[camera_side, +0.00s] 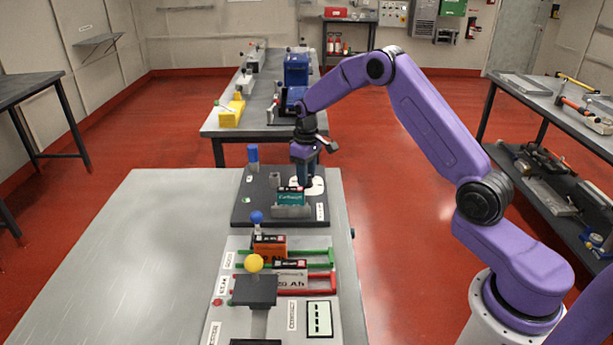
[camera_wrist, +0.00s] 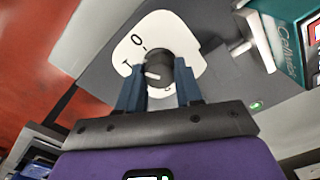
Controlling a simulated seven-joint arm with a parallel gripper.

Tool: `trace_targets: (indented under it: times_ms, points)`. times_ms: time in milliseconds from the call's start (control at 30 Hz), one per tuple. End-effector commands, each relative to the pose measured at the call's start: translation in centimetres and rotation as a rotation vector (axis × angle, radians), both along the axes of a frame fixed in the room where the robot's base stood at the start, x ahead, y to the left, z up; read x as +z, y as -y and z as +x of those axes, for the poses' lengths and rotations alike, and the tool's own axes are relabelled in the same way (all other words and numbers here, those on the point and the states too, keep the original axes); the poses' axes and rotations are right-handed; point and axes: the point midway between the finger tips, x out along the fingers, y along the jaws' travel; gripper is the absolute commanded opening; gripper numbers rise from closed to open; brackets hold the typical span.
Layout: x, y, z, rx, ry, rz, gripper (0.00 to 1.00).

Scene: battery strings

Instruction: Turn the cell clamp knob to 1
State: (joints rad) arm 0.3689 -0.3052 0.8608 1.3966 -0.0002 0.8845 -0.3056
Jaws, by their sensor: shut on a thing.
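The clamp knob (camera_wrist: 158,66) is a round dark knob with a short white pointer line on it. It sits on a white dial plate (camera_wrist: 188,34), which also shows in the side view (camera_side: 319,187). A "0" is printed at the plate's upper left, with another mark on its left edge that is too small to read surely. The pointer line lies left of the knob's middle, roughly sideways. My gripper (camera_wrist: 160,88) is shut on the knob, one blue finger on each side. In the side view my gripper (camera_side: 307,180) points down over the plate and hides the knob.
A teal cell (camera_side: 291,198) stands in a grey holder on the dark panel (camera_side: 243,212), left of my gripper. A blue post (camera_side: 252,154) stands at the panel's back left. The bench's left side is bare.

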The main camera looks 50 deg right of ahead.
Motion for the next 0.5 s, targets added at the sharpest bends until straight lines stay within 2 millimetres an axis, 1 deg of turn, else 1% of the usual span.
trace_targets:
  times_ms: [167, 233, 500]
  points:
    - [0.06, -0.03, 0.02, 0.002, 0.001, 0.000, 0.11]
    - [0.06, -0.02, 0.03, 0.030, 0.001, 0.000, 0.11]
    - [0.08, -0.03, 0.03, 0.297, 0.001, 0.000, 0.11]
